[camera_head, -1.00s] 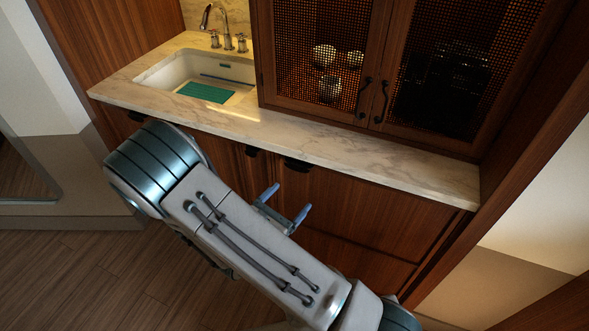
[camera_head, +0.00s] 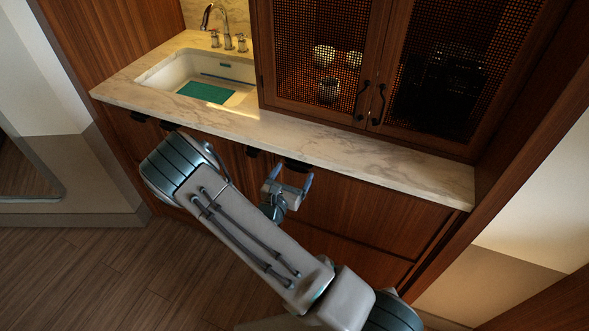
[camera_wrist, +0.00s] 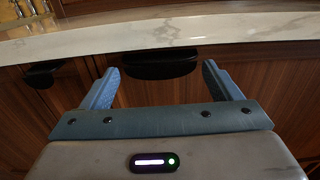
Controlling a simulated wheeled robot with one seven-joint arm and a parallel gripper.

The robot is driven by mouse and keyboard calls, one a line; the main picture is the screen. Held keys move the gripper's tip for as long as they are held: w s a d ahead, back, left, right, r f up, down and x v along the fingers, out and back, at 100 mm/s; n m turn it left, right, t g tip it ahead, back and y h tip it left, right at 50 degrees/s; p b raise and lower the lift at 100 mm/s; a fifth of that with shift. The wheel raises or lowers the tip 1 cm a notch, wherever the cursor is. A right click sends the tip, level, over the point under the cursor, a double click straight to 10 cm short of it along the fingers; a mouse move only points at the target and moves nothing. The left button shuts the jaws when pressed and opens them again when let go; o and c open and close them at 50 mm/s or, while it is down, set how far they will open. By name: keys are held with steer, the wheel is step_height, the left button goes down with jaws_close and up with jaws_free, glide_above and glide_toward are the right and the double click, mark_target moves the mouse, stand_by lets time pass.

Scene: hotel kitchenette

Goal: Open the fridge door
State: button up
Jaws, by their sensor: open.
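No bare fridge shows; the wooden front (camera_head: 360,215) under the counter is closed and may be the fridge door. A black cup-shaped handle (camera_head: 296,165) sits at its top edge, just below the counter. In the wrist view the same handle (camera_wrist: 160,64) lies ahead, between the two blue fingers. My gripper (camera_head: 292,176) is open and empty, with its fingers pointing at the handle. In the wrist view my gripper (camera_wrist: 161,72) spans wider than the handle. I cannot tell whether the fingers touch the front.
The marble counter (camera_head: 370,160) overhangs just above the handle. Another black handle (camera_wrist: 42,73) is to the left. A sink (camera_head: 190,75) with a faucet is at the back left. Mesh cabinet doors (camera_head: 320,60) stand above the counter. The wooden floor (camera_head: 90,275) is clear at left.

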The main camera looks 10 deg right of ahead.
steer(key=shift+x, duration=0.8)
steer(key=c, duration=1.2)
steer(key=shift+o, duration=0.2)
steer(key=shift+s, duration=0.1)
